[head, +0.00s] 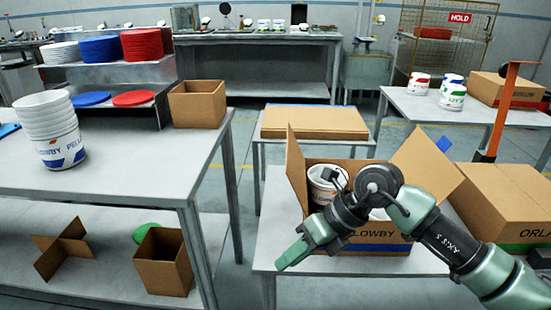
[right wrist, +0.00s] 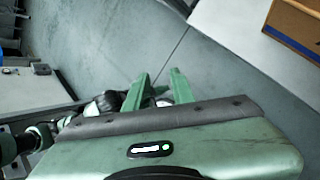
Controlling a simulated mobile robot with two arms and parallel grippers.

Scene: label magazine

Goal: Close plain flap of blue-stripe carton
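The blue-stripe carton (head: 385,247) stands on the middle table in the head view, with a white tub (head: 322,186) inside. Its left flap (head: 296,168) stands up and its right flap (head: 428,160) leans outward, both open. My left gripper is not seen.
A green-stripe carton (head: 505,203) stands right of the blue-stripe carton. An orange post (head: 502,110) rises behind it. Flat cardboard (head: 315,122) lies on a table behind. The left table (head: 120,170) holds stacked tubs (head: 50,125) and an open box (head: 198,104). A floor gap separates the tables.

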